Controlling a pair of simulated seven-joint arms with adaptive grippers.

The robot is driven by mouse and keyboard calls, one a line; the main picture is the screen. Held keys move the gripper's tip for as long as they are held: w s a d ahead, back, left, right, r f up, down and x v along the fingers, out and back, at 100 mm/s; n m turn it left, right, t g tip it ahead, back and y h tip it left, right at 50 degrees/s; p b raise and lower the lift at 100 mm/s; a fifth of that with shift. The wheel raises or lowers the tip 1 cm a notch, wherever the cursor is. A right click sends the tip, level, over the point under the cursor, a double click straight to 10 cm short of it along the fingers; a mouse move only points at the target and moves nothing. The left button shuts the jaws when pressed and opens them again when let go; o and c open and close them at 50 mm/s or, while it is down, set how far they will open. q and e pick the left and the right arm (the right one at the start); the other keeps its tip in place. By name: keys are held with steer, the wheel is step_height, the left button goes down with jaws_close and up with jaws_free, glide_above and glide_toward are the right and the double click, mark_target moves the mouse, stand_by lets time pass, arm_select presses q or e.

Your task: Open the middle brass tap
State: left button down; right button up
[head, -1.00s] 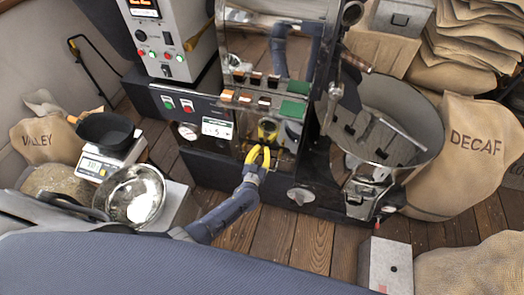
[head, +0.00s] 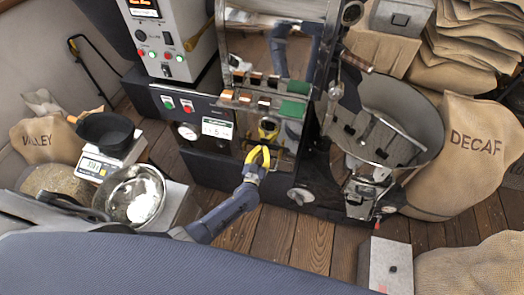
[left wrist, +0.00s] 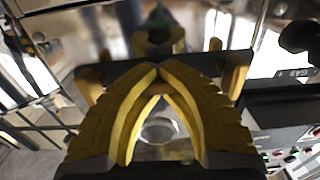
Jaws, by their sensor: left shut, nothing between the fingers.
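My left gripper (head: 258,153), with yellow fingers, is at the front of the steel roaster in the head view. In the left wrist view its fingertips (left wrist: 158,70) meet and it is shut, empty. Beyond the fingers a dark horizontal bar carries brass-coloured pieces that look like taps: a left one (left wrist: 90,84) and a right one (left wrist: 236,74). The middle brass tap is mostly hidden behind the fingertips; I cannot tell whether it touches them or how far it is turned. In the head view the taps are too small to make out. My right gripper is not in view.
The roaster's shiny panel (head: 268,55) reflects my arm and gripper. A round cooling drum (head: 425,105) stands to the right. A steel bowl (head: 135,195) and a scale (head: 98,166) are at the left. The wooden floor (head: 290,235) in front is clear.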

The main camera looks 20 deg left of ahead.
arm_select(q)
steer(key=shift+w+r+n, duration=0.1)
steer(key=shift+r+n, duration=0.1)
steer(key=shift+n, duration=0.1)
steer(key=n, duration=1.3)
steer(key=shift+a, duration=0.1)
steer(key=shift+a+n, duration=0.1)
steer(key=shift+n, duration=2.1)
steer(key=c, duration=1.6)
jaws_free()
steer(key=shift+a, duration=0.1)
steer(key=o, duration=0.3)
steer(key=shift+f, duration=0.1)
